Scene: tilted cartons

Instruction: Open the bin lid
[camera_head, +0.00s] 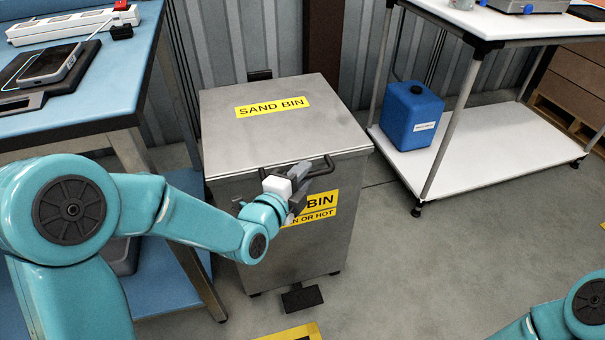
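The grey metal sand bin (305,255) stands in the middle of the view. Its flat lid (300,130) is down and carries a yellow "SAND BIN" label (272,107). A dark bar handle (325,166) runs along the lid's front edge. My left gripper (299,184) is at the handle, in front of the bin's upper front face, and partly covers the front yellow label (320,207). Its fingers overlap the handle in the picture; I cannot tell whether they are closed around it. Only part of my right arm shows at the lower right; its gripper is out of view.
A blue bench (90,90) stands close to the bin's left. A white-shelved trolley (480,150) holding a blue canister (410,115) stands to the right. A black pedal (302,298) sticks out at the bin's foot. The floor at front right is clear.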

